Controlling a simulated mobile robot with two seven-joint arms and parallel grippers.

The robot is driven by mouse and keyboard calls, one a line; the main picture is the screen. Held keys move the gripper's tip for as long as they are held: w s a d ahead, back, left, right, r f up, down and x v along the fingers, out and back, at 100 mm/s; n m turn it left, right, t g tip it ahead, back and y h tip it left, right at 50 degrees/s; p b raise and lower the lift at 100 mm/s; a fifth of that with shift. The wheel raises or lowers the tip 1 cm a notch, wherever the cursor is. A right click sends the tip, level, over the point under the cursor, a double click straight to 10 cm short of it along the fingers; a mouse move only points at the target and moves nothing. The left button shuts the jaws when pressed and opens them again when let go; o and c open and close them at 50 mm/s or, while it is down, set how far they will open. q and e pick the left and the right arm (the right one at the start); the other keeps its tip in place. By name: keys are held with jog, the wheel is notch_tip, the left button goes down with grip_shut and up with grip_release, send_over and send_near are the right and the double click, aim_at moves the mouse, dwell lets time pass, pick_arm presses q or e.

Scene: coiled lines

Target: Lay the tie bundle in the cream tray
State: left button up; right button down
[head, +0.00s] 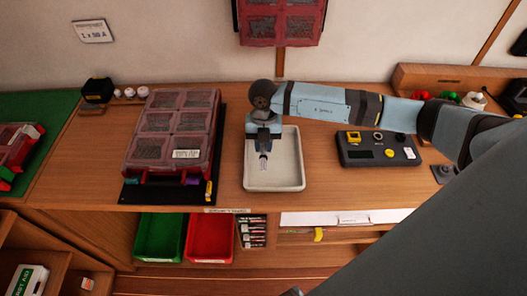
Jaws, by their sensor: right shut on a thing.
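The cream tray (288,183) sits on the wooden bench, near the middle of the head view. My right gripper (263,152) points down over the back left part of the tray. It is shut on a small pale thing, which looks like the tie bundle (264,164). The bundle hangs below the fingertips, over the tray floor. I cannot tell if it touches the floor. The gripper and wrist hide the tray's back left corner. My left gripper is not in view.
A red-framed organiser case (177,130) lies on a dark mat left of the tray. A dark device (378,149) with a yellow button is to the right. Green (158,238) and red (209,238) bins sit below the bench's front edge. Bare wood flanks the tray.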

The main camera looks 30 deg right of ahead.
aim_at(263, 153)
jog(key=shift+f, duration=2.2)
jog(key=c, duration=1)
grip_release()
jog(key=shift+f, duration=0.15)
jog(key=shift+r+p, duration=0.3)
jog(key=r, duration=0.3)
jog(key=w+r+b, duration=0.1)
jog(key=r, duration=0.3)
jog(key=d+r+b, duration=0.1)
jog(key=r, duration=0.2)
jog(key=shift+w+r, duration=0.15)
jog(key=shift+w, duration=0.1)
jog(key=shift+r, duration=0.7)
